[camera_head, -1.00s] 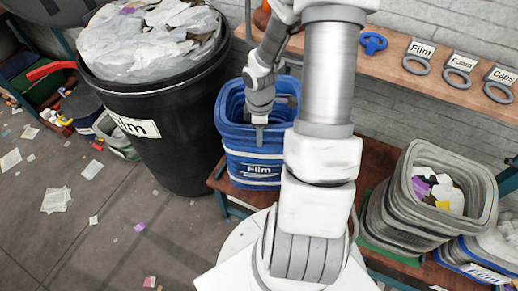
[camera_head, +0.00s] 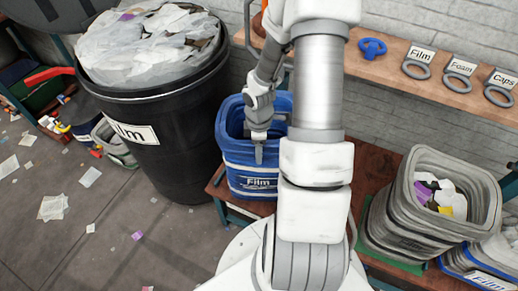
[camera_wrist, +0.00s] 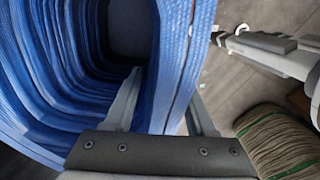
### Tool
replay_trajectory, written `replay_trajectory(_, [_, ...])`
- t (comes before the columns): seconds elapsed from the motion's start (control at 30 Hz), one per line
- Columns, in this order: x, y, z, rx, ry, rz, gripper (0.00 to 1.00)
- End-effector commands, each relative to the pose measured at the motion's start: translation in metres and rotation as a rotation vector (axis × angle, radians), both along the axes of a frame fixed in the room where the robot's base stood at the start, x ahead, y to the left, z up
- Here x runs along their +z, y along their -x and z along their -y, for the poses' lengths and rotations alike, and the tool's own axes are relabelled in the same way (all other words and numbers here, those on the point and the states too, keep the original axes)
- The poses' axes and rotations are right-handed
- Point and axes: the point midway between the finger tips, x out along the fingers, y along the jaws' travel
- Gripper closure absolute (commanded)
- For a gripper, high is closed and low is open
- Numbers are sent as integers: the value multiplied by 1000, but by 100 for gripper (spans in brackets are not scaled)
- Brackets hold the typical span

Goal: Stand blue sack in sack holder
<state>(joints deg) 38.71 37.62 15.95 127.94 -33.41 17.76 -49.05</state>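The blue sack (camera_head: 252,165) with a "Film" label stands upright on the brown bench at centre-left. Its mouth is open upward. My gripper (camera_head: 258,155) points down at the sack's near rim. In the wrist view, my gripper (camera_wrist: 165,100) straddles the blue sack's wall (camera_wrist: 178,65). One finger is inside the mouth and the other outside, with the wall between them. The fingers are well apart; the outer one appears clear of the wall. The sack's base is partly hidden. I cannot make out a separate empty sack holder.
A black bin (camera_head: 165,160) full of white film stands left of the sack. A grey sack (camera_head: 405,215) stands at right on a green base. A wooden shelf (camera_head: 450,85) with labelled rings runs behind. Litter lies on the floor at left.

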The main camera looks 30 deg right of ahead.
Motion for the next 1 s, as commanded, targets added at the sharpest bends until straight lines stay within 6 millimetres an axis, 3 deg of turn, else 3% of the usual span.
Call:
replay_trajectory(0.27, [7, 0, 0, -1, 1, 2, 44])
replay_trajectory(0.7, [94, 1, 1, -3, 3, 2, 44])
replay_trajectory(1.0, [122, 1, 0, 1, 1, 0, 44])
